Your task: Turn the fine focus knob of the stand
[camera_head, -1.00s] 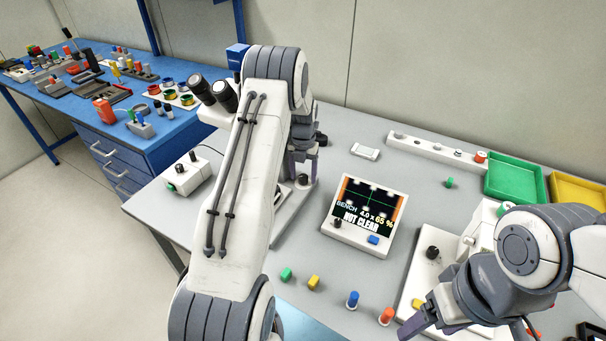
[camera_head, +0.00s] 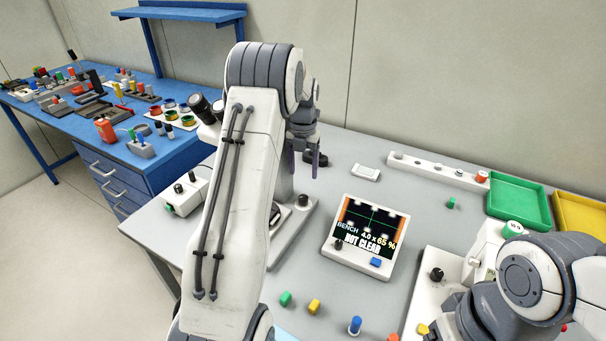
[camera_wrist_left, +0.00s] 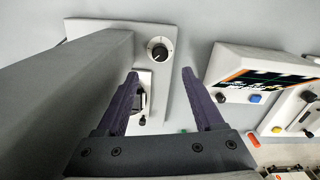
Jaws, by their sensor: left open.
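The microscope stand is mostly hidden behind my left arm in the head view; its eyepieces (camera_head: 203,106) stick out to the left. A black round knob (camera_head: 303,201) sits on its pale base; it shows in the left wrist view with a white pointer mark (camera_wrist_left: 158,50). I cannot tell whether it is the fine focus knob. My left gripper (camera_head: 307,165) is open and empty, pointing down above the base. In the left wrist view its purple fingers (camera_wrist_left: 160,75) are apart, with the knob beyond their tips, not between them. My right gripper's fingers are out of view.
A display (camera_head: 362,236) reading "NOT CLEAR" stands right of the stand. A control box (camera_head: 185,192) is at the left. Green (camera_head: 519,200) and yellow (camera_head: 580,214) trays lie at the right. Several small coloured pegs line the front. The bench between stand and display is clear.

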